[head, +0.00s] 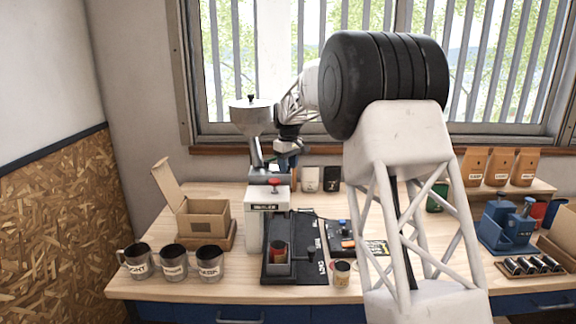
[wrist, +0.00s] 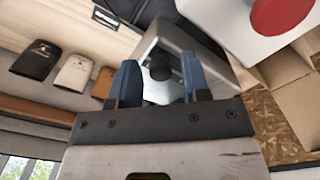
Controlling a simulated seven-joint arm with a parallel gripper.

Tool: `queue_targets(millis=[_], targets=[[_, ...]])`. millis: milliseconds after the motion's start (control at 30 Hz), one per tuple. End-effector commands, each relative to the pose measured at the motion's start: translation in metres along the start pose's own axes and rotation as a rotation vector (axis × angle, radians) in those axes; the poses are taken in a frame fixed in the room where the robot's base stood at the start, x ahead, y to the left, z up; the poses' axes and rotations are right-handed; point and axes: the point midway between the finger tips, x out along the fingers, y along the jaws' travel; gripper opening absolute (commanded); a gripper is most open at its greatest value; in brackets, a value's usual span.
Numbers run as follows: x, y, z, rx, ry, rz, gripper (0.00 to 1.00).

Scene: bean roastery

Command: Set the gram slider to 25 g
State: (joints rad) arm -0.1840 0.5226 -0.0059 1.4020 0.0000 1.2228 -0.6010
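I cannot tell how deep the knob sits between the fingers. It may be the gram slider's knob, but no gram scale or numbers are readable, so its setting cannot be told.
A red button (wrist: 280,12) tops the white machine close by. Bags (head: 310,179) stand behind. An open cardboard box (head: 203,218) and three mugs (head: 173,263) are left. Free wood lies in front.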

Motion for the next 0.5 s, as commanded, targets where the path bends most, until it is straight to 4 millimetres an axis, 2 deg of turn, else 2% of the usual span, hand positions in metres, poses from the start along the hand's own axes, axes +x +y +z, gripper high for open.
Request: queue_targets(millis=[33, 267, 500], targets=[[-0.0001, 0.0000, 0.0000, 0.000, 0.000, 0.000, 0.35], [-0.0002, 0.0001, 0.0000, 0.000, 0.000, 0.000, 0.00], [-0.0003, -0.0010, -0.0012, 0.000, 0.000, 0.000, 0.00]])
